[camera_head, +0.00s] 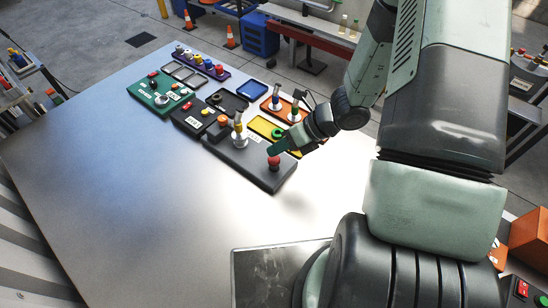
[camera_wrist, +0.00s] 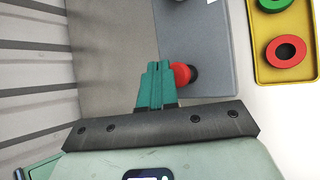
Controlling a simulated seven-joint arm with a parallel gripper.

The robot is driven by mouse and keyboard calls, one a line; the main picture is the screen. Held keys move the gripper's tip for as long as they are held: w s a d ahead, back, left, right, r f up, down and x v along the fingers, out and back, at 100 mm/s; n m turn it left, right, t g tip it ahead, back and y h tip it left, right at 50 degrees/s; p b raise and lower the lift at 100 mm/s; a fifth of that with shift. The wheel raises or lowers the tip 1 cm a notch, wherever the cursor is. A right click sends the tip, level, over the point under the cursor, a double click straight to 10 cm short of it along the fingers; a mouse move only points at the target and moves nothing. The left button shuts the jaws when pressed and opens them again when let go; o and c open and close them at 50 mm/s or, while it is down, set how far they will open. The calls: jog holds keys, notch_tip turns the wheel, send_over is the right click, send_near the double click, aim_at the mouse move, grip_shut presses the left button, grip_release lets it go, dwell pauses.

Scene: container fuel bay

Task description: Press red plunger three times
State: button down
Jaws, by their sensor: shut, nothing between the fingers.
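The red plunger (camera_head: 273,162) is a round red knob on a dark base, near the front right end of a dark grey panel (camera_head: 243,160). In the wrist view the red plunger (camera_wrist: 182,75) shows just right of my fingertips and is partly hidden behind them. My gripper (camera_head: 271,150) is shut and empty, with its green fingers close together. In the head view its tips are right above the plunger. In the wrist view my gripper (camera_wrist: 158,66) points along the panel's edge. I cannot tell whether the tips touch the knob.
A brass-and-white fitting (camera_head: 239,131) stands upright on the same panel. A yellow tray (camera_head: 266,128) with coloured rings and an orange tray (camera_head: 286,109) lie behind my gripper. A black panel (camera_head: 195,120) and a green panel (camera_head: 160,96) are farther left. The table's front left is clear.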

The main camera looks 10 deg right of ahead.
aim_at(274, 159)
jog(key=shift+f, duration=0.1)
jog(key=shift+f, duration=0.35)
jog(key=shift+f, duration=1.35)
dwell(1.1)
jog(key=shift+r, duration=1.8)
jog(key=shift+r, duration=2.5)
jog(key=shift+r, duration=1.9)
